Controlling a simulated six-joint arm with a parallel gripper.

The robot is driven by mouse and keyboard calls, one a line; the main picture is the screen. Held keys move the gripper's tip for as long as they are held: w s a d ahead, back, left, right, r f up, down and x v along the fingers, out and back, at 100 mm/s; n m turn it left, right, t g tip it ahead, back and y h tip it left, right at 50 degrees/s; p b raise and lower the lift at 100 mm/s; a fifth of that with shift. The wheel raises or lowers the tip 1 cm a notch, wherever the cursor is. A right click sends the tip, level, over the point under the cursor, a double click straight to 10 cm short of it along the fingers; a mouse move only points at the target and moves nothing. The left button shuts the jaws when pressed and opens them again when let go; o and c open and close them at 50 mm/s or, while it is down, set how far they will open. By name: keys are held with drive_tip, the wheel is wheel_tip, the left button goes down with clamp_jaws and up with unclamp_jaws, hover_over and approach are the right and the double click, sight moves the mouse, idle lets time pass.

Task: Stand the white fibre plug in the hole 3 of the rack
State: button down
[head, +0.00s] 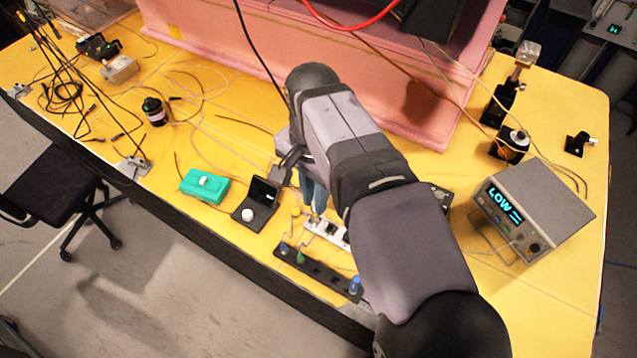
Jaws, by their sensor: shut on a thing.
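My gripper (314,208) points down over the front of the yellow table, behind and above the black rack. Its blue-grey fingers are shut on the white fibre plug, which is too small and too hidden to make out. The long black rack (318,271) lies near the front edge of the table. A blue plug (283,246) and a green plug (300,257) stand toward its left end, and another blue plug (355,285) stands at its right end. Hole numbers cannot be read. The gripper is apart from the rack.
A white strip (338,238) lies just behind the rack. To the left are a black device with a white knob (248,214) and a teal box (204,187). A grey instrument (535,205) stands at right. The pink foam enclosure (215,50) rises behind. Loose cables cross the table.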

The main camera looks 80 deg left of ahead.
drive_tip(key=s+d+f+m, duration=0.1)
drive_tip(key=d+f, duration=0.5)
drive_tip(key=f, duration=0.3)
drive_tip(key=shift+d+f+p, duration=0.25)
drive_tip(key=shift+f+p, duration=0.05)
drive_tip(key=shift+p, duration=0.05)
idle(0.3)
drive_tip(key=shift+s, duration=0.1)
drive_tip(key=shift+f+b, duration=1.35)
drive_tip(key=shift+f, duration=1.15)
drive_tip(key=shift+f+b, duration=0.75)
drive_tip(key=shift+f, duration=0.5)
